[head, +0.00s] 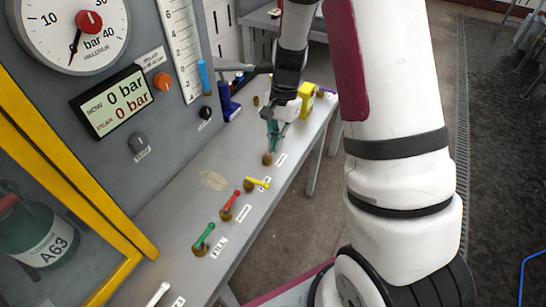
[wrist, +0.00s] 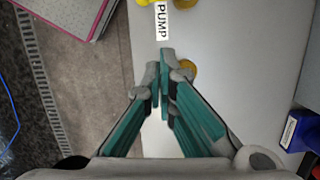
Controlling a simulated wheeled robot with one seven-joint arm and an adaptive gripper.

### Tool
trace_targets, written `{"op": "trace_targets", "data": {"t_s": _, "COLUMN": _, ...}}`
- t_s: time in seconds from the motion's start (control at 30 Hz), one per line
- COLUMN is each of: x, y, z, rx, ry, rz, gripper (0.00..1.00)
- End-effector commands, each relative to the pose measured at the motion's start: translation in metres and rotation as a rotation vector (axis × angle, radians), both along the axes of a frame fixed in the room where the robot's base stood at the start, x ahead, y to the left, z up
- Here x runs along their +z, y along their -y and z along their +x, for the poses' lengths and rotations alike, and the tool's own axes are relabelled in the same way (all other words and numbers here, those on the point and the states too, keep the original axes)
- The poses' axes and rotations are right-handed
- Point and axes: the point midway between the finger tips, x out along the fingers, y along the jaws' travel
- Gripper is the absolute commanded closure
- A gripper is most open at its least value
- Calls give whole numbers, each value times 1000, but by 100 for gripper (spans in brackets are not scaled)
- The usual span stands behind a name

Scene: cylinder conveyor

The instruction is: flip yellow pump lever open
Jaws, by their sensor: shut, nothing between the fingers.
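The yellow lever (head: 258,183) sits on a brass base on the grey bench and points right, across the bench towards its front edge. In the wrist view only yellow parts (wrist: 145,2) of it show, cut off at the top edge, near a white label reading PUMP (wrist: 162,20). My gripper (head: 270,149) is beyond the yellow lever, apart from it, pointing down beside another brass base (head: 267,159). In the wrist view my gripper (wrist: 160,62) has its fingertips together and empty, with that brass base (wrist: 188,69) partly hidden behind them. Contact there cannot be told.
A red lever (head: 230,205), a green lever (head: 204,238) and a white lever (head: 158,294) stand nearer along the bench. A yellow block-like object (head: 307,98) and a blue object (head: 229,103) stand farther back. The panel with a gauge (head: 70,25) borders the bench on the left.

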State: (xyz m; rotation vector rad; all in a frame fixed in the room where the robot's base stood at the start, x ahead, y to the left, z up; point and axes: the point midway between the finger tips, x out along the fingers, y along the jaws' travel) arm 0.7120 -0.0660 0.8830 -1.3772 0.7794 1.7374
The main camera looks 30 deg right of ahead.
Motion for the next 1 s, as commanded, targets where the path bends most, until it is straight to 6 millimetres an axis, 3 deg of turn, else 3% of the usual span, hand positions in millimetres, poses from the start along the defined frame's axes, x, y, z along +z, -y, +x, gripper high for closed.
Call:
{"op": "trace_targets", "data": {"t_s": 0.1, "x": 21, "y": 3, "z": 4, "rx": 2, "ry": 3, "rz": 0, "gripper": 100}}
{"op": "trace_targets", "data": {"t_s": 0.3, "x": 40, "y": 7, "z": 6, "rx": 1, "ry": 1, "rz": 1, "gripper": 100}}
{"op": "trace_targets", "data": {"t_s": 1.0, "x": 51, "y": 5, "z": 5, "rx": 15, "ry": 11, "rz": 1, "gripper": 100}}
